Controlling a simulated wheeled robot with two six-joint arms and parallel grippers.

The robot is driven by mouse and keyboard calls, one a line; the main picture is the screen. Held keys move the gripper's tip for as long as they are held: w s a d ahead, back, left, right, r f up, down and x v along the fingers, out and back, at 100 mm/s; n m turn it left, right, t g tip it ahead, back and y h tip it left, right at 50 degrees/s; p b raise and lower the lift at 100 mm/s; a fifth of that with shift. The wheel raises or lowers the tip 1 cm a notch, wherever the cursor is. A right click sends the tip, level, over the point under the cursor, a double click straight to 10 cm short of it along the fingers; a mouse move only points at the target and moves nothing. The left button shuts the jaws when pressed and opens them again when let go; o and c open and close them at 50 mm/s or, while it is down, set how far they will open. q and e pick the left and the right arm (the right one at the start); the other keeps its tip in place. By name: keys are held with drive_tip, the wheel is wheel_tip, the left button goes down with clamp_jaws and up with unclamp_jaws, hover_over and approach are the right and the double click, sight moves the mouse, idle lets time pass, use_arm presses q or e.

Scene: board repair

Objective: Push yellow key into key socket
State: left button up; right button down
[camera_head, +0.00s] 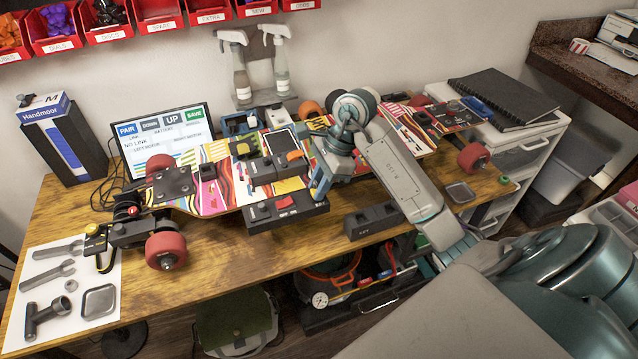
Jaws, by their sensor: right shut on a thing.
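My right gripper (317,190) points down at the right end of a black module (288,211) with a red switch, at the front edge of the colourful board (215,190). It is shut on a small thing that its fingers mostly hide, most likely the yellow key. I cannot make out the key socket; the gripper covers that end of the module. A black block (372,221) with a label that seems to read KEY stands at the table's front edge, right of the gripper. My left gripper is not in view.
A screen (160,135) with coloured buttons stands behind the board. Red wheels (166,251) stick out at the board's left end. Tools and a metal tray (98,301) lie on a white sheet at the left.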

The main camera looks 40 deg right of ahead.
sight(315, 183)
drive_tip(key=c, duration=0.9)
unclamp_jaws()
drive_tip(key=shift+r, duration=0.1)
drive_tip(key=shift+r+p, duration=1.25)
drive_tip(key=shift+p, duration=0.2)
drive_tip(key=shift+r, duration=0.2)
wheel_tip(315, 183, up, 6)
drive_tip(key=p, duration=0.6)
drive_tip(key=shift+f, duration=0.1)
